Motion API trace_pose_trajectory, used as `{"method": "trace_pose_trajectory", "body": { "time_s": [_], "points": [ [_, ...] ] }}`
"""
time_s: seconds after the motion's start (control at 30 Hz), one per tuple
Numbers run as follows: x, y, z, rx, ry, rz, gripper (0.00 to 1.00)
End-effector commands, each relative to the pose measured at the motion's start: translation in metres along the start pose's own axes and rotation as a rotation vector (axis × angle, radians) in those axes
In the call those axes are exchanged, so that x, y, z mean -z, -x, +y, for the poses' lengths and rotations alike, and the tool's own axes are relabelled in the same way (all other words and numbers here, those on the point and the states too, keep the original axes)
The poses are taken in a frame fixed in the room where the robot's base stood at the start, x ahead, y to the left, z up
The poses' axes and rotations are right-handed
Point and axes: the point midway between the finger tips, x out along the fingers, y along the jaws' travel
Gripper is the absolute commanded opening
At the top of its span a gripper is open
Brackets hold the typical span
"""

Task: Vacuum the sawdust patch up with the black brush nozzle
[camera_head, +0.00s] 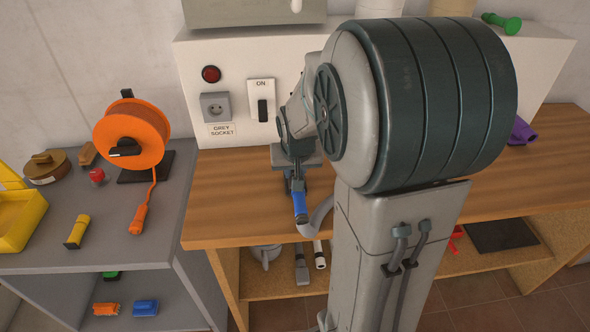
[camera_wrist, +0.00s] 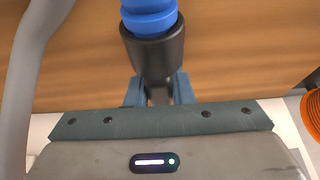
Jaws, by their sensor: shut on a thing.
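My gripper (camera_head: 297,182) is shut on the hose end, which has a blue ribbed cuff (camera_head: 300,205) and a black collar. In the wrist view the gripper's fingers (camera_wrist: 159,92) sit on both sides of the black collar (camera_wrist: 155,52), with the blue cuff (camera_wrist: 149,14) beyond it. A grey hose (camera_head: 319,215) curves from the blue end, and it also runs down the left of the wrist view (camera_wrist: 28,70). The held end is above the wooden bench. I cannot tell whether the black part is the brush nozzle. I see no sawdust patch; my arm hides part of the bench.
The wooden bench (camera_head: 228,205) has a lower shelf with a grey flat-ended tool (camera_head: 302,268) and a white cylinder (camera_head: 320,256). An orange cable reel (camera_head: 131,135) stands on the grey bench at left. A grey socket (camera_head: 216,107) and black switch (camera_head: 262,110) are behind.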

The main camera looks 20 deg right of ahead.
Motion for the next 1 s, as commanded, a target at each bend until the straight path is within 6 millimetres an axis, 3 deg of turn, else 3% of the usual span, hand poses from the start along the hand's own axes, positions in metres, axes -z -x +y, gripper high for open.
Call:
{"method": "trace_pose_trajectory", "body": {
  "time_s": [0.3,0.77,1.0],
  "points": [
    [-0.012,0.004,0.0,-0.001,0.0,-0.004,0.0],
    [0.01,-0.005,0.0,-0.001,0.0,-0.003,0.0],
    [0.005,-0.002,0.0,0.0,0.0,-0.003,0.0]
  ]
}}
